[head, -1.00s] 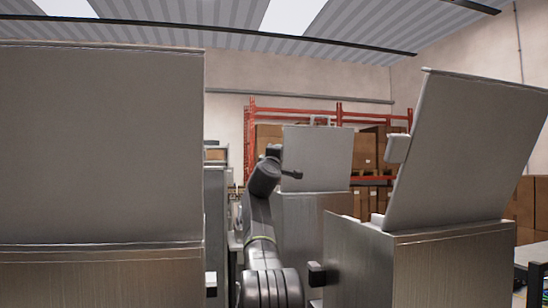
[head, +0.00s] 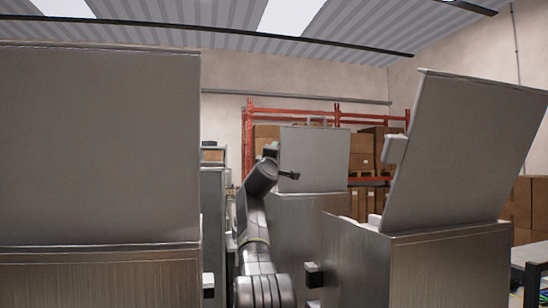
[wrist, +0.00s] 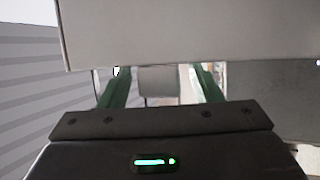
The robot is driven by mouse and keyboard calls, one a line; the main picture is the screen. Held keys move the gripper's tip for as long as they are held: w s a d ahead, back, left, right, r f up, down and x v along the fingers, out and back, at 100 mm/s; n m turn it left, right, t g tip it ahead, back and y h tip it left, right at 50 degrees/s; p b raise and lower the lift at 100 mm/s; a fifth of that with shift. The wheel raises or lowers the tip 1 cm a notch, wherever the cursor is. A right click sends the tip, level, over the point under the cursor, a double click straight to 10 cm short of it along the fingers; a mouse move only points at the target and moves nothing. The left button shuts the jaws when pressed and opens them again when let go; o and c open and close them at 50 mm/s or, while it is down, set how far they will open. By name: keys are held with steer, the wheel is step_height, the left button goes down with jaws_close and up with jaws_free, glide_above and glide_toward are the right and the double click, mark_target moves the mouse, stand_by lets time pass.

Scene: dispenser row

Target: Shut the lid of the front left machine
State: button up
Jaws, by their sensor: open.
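The large grey machine (head: 100,275) at the left of the head view has its lid (head: 95,145) raised. I see the lid as a broad flat panel that fills much of that side. My gripper (wrist: 160,88) shows in the wrist view with its green fingers apart. A pale panel (wrist: 190,30) crosses the top of that view, close to the fingers. A small grey block (wrist: 157,82) shows between the fingers; I cannot tell whether they touch it. In the head view my gripper is small and dark, in front of the middle machine's raised lid (head: 312,160).
A right machine (head: 430,265) has its lid (head: 455,150) raised and tilted, with a light block on its edge. The middle machine (head: 305,225) stands farther back. A narrow gap between the left and right machines holds my arm. Orange racks with boxes (head: 368,150) stand behind.

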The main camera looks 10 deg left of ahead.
steer(key=shift+f, duration=0.15)
steer(key=shift+s+f+b, duration=0.35)
steer(key=shift+s+b, duration=0.25)
steer(key=shift+b, duration=0.45)
steer(key=b+v, duration=1.1)
steer(key=v, duration=0.1)
steer(key=shift+s+b, duration=0.2)
steer(key=shift+b, duration=0.15)
steer(key=shift+r, duration=0.15)
